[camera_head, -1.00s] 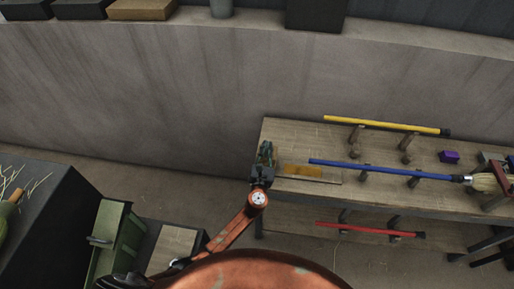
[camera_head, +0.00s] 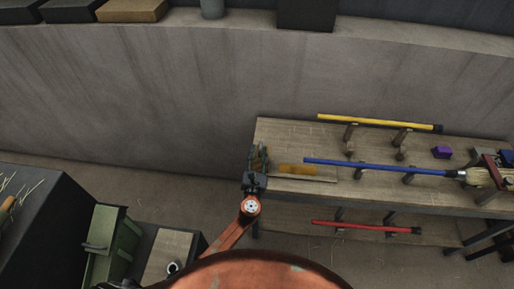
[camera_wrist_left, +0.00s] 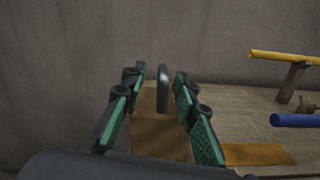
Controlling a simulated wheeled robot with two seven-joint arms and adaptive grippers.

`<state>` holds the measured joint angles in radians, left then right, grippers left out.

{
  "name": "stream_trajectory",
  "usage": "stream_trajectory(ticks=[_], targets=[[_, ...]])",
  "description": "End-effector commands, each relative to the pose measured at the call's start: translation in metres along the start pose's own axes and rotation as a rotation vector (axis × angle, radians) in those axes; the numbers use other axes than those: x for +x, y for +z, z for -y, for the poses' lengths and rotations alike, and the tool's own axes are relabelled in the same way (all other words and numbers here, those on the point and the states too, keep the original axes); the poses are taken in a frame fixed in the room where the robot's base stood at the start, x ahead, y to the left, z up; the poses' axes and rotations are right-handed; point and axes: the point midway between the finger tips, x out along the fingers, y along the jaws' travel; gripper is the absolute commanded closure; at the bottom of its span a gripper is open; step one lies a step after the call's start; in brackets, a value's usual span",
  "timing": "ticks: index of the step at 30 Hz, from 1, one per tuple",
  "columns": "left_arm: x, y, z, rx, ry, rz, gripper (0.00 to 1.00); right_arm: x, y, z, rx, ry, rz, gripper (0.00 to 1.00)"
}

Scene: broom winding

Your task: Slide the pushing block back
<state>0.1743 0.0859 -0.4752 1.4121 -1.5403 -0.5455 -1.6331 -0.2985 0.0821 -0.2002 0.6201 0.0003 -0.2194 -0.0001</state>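A wooden block (camera_wrist_left: 158,132) with an upright dark loop handle (camera_wrist_left: 163,88) shows in the left wrist view; I take it as the pushing block. My left gripper (camera_wrist_left: 162,78) has green-padded fingers spread on either side of the block and handle, with gaps beside the handle. Whether the pads touch the block's sides is unclear. In the head view my left gripper (camera_head: 259,160) is at the bench's left end and hides most of the block. An orange-brown flat piece (camera_head: 298,169) lies just right of it. My right gripper is out of view.
The wooden bench (camera_head: 285,135) carries a blue-handled broom (camera_head: 375,166), a yellow pole (camera_head: 375,122) on pegs and a purple block (camera_head: 441,152). A red pole (camera_head: 360,227) is lower down. A wall (camera_head: 130,100) stands behind; a green box (camera_head: 112,245) is at lower left.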

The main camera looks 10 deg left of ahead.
Motion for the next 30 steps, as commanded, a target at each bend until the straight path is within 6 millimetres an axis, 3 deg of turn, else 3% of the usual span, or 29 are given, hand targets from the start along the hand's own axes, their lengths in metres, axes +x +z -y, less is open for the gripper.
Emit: stream_trajectory(ticks=[6,12,19,30], targets=[[-0.049,-0.002,-0.003,0.000,0.003,-0.003,0.73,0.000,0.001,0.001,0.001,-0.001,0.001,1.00],[-0.078,-0.002,-0.004,-0.001,0.006,-0.003,0.73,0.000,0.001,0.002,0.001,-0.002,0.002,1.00],[-0.089,-0.001,-0.004,0.000,0.007,-0.001,0.73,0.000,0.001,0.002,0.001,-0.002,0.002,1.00],[-0.084,0.000,-0.004,0.000,0.006,0.000,0.73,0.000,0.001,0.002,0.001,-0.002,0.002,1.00]])
